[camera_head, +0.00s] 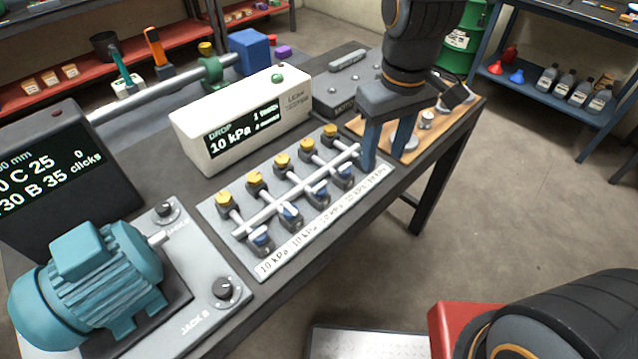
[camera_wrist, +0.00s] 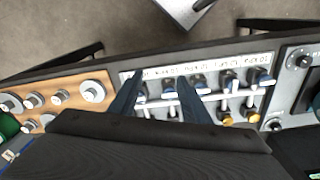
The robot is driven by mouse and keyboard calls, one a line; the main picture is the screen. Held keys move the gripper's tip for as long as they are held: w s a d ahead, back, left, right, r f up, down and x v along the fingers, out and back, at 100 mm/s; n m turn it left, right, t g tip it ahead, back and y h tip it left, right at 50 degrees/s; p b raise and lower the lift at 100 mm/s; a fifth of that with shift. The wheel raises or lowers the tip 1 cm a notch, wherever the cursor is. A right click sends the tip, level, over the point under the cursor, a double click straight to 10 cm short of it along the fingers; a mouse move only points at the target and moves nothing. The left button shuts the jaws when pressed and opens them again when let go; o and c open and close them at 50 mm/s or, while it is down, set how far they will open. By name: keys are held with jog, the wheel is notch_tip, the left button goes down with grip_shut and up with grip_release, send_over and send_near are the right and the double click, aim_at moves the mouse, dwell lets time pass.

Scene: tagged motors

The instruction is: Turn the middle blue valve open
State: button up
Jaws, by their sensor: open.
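A pipe manifold (camera_head: 247,229) with a row of blue-handled valves lies on the bench, with yellow caps on its far side. The middle blue valve (camera_head: 318,195) is third in the row in the head view; it also shows in the wrist view (camera_wrist: 199,87), just right of my right-hand finger. I cannot tell its handle's exact angle. My gripper (camera_head: 388,158) points down, open and empty, over the manifold's far right end. In the wrist view my gripper (camera_wrist: 158,80) has a neighbouring valve (camera_wrist: 170,86) showing between its fingers. The far-end valve is partly hidden by a finger.
A white display box (camera_head: 240,122) reading "DROP 10 kPa" stands behind the manifold. A teal motor (camera_head: 85,275) on a jack plate is at the left. A wooden board (camera_head: 408,150) with metal parts lies beyond my gripper.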

aim_at(319, 188)
jog(key=a+n+b, duration=0.1)
jog(key=a+n, duration=0.1)
jog(key=a, duration=0.1)
jog(key=s+a+n, duration=0.1)
jog(key=a+n, duration=0.1)
jog(key=a, duration=0.2)
jog(key=a+n+b, duration=0.1)
jog(key=a, duration=0.3)
jog(key=shift+s+a+f+n+g+b, duration=0.2)
jog(key=shift+a+f+n+g+b, duration=0.1)
jog(key=shift+f+n+b, duration=0.1)
jog(key=shift+f, duration=0.2)
jog(key=shift+f+p, duration=0.3)
jog(key=shift+f, duration=3.2)
jog(key=c, duration=1)
jog(key=shift+c, duration=0.2)
